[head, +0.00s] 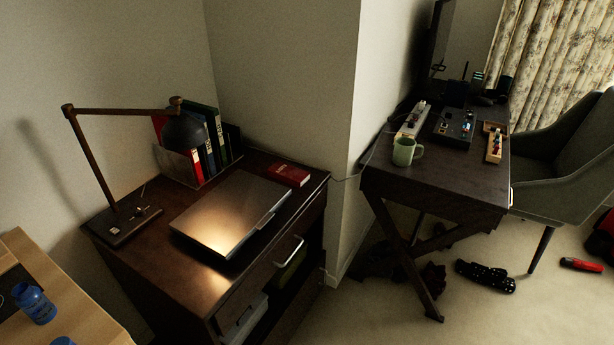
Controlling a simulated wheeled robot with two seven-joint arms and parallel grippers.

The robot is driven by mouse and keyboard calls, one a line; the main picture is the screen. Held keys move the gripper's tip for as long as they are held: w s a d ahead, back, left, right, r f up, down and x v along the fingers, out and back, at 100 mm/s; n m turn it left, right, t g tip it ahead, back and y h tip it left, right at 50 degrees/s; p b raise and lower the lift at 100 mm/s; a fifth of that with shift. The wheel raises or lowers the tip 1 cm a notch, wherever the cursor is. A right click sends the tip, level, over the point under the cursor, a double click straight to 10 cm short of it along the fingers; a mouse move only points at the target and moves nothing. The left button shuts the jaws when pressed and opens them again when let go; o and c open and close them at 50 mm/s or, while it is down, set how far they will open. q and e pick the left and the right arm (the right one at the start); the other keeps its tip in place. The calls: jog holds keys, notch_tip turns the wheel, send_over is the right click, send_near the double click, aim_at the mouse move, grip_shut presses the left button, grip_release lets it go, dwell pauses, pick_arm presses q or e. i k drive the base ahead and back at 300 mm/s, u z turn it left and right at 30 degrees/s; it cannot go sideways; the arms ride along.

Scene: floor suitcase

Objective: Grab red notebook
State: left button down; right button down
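A small red notebook (288,174) lies flat on the top of a dark wooden cabinet (157,254), near its back right corner. It sits just behind a closed silver laptop or flat case (232,212), with bare wood around it. Nothing covers the notebook. Neither of my grippers shows in the head view.
A desk lamp (185,131) and a holder with upright binders (211,150) stand left of the notebook. A dark desk (440,168) with a green mug (406,152) is to the right, past a wall corner. Objects lie on the floor, including black shoe-like items (486,276).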

aim_at(297, 178)
jog(key=k, duration=1.3)
jog(key=z, duration=0.85)
jog(key=i, duration=2.2)
jog(key=u, duration=0.75)
